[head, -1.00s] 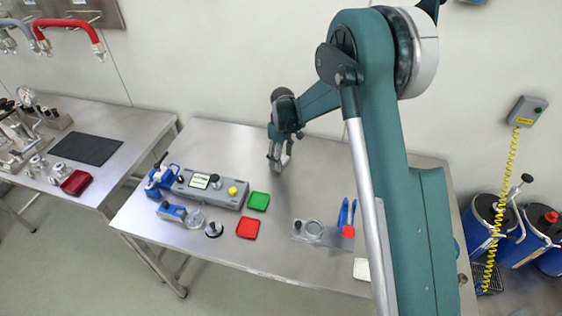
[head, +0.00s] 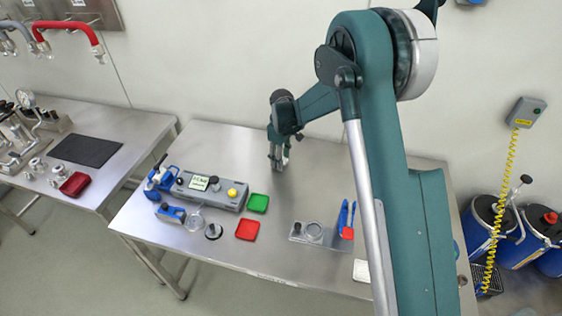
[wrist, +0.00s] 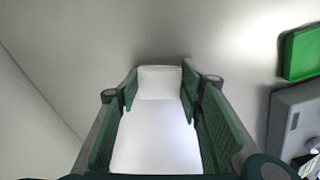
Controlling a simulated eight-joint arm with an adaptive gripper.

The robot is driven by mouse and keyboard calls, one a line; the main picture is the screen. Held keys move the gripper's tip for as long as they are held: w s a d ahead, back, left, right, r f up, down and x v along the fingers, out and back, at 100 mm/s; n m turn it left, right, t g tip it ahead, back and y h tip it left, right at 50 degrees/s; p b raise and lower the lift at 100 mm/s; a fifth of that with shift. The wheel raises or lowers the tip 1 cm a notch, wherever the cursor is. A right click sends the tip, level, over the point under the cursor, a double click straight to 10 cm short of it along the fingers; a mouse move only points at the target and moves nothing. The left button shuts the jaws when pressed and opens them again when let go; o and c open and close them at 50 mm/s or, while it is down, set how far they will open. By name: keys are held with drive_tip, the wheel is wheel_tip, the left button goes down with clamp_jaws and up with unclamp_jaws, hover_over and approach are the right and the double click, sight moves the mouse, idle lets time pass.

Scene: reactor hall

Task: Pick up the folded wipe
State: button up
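My gripper (head: 279,166) hangs over the back middle of the steel table. In the wrist view its two green-padded fingers (wrist: 160,85) are apart. A white piece with a crosswise line (wrist: 156,130), which looks like the folded wipe, fills the space between them. Its sides meet the pads in the picture; I cannot tell whether they press on it. In the head view a small pale flat piece (head: 361,270) lies at the table's front right, partly hidden by my arm. It is too small to identify.
A green tray (head: 258,203), a red tray (head: 247,230) and a grey instrument (head: 212,191) stand in front of and left of my gripper. The table's back middle is bare.

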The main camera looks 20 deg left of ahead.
drive_tip(key=shift+r, duration=0.15)
wheel_tip(320, 180, up, 10)
idle(0.6)
idle(0.5)
